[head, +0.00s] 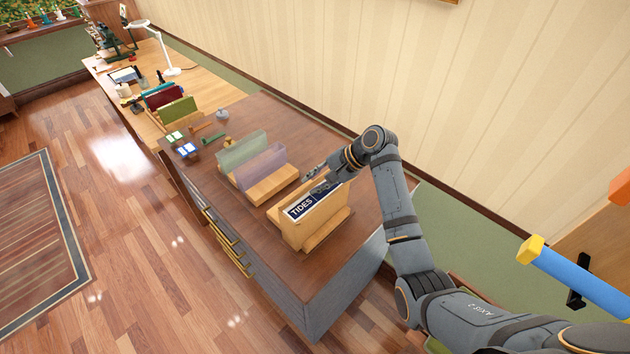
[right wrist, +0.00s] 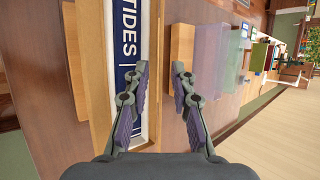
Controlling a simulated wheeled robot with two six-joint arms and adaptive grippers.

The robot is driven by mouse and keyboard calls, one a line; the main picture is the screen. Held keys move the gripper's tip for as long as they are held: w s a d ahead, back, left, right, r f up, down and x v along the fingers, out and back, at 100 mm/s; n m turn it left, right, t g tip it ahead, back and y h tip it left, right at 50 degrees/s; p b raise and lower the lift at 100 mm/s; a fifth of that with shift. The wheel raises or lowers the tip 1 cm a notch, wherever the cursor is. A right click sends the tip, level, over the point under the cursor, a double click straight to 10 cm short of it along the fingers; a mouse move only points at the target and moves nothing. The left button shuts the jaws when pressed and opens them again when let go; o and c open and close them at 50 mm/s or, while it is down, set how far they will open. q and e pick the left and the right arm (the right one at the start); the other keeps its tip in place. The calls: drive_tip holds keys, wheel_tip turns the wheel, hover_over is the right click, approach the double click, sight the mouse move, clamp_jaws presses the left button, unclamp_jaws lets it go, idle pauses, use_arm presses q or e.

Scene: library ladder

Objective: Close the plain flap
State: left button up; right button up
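A light wood box (head: 296,236) stands on the near part of the dark wood cabinet top. A dark blue label reading TIDES (head: 301,206) lies along its upper side; the label also shows in the right wrist view (right wrist: 127,45). Plain wood panels flank the label, but I cannot tell which one is the plain flap. My right gripper (head: 312,181) is over the box's far end. In the right wrist view my right gripper (right wrist: 160,90) has its fingers apart, one over the labelled side and one beyond the box's edge, holding nothing visible. My left gripper is out of view.
A wood stand (head: 270,186) with green and purple translucent panels is just beyond the box. Small cards (head: 187,150) lie farther along the cabinet top. A lamp (head: 168,70) stands on the far desk. A blue bar (head: 578,280) is at the right.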

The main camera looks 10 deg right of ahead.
clamp_jaws()
drive_tip(key=shift+s+f, duration=0.15)
drive_tip(key=shift+s+d+f+t+y, duration=0.1)
drive_tip(key=shift+d+f+t+y, duration=0.1)
drive_tip(key=shift+t+y, duration=0.3)
drive_tip(key=shift+s+f+t, duration=0.1)
drive_tip(key=shift+t, duration=0.2)
drive_tip(key=shift+n+y, duration=0.3)
drive_tip(key=shift+y, duration=0.1)
